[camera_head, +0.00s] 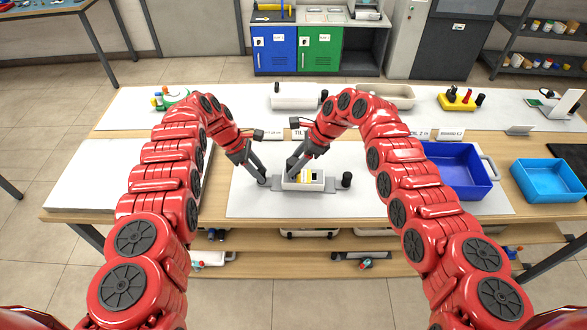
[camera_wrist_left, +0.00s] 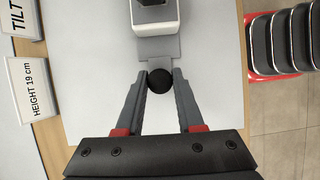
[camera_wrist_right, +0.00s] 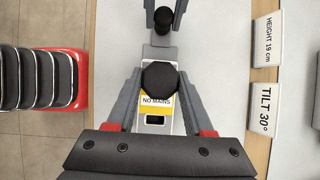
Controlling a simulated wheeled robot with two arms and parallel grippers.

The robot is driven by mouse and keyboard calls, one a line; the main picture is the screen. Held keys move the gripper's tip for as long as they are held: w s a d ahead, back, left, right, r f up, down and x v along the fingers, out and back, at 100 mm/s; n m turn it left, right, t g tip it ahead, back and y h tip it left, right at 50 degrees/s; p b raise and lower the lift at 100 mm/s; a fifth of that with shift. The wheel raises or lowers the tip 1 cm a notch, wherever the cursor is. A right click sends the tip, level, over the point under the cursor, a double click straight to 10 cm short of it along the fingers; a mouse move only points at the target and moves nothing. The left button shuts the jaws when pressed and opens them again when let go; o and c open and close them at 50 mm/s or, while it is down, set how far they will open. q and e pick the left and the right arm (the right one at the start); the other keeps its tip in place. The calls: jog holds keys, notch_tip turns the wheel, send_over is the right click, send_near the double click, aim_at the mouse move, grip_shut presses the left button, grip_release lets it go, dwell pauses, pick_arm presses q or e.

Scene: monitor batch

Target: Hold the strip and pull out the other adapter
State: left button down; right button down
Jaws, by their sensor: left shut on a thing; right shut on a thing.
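The strip is a white box (camera_head: 317,185) with a yellow "NO MAINS" label (camera_wrist_right: 157,101). It sits on a grey plate (camera_head: 330,184) on the white mat. My left gripper (camera_head: 263,181) is shut on a round black knob (camera_wrist_left: 159,80) at the plate's left end. A second black knob (camera_head: 347,179) stands at the right end. My right gripper (camera_head: 292,174) is shut on a black round-topped adapter (camera_wrist_right: 159,77) at the strip's left part. I cannot tell whether the adapter is still seated in the strip.
The white mat (camera_head: 248,206) is clear around the strip. A dark blue bin (camera_head: 462,180) and a lighter blue bin (camera_head: 550,180) stand at the right.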

jog(key=shift+r, duration=1.65)
pick_arm(q)
jog(key=shift+c, duration=2.3)
grip_release()
jog(key=shift+a+r, duration=0.1)
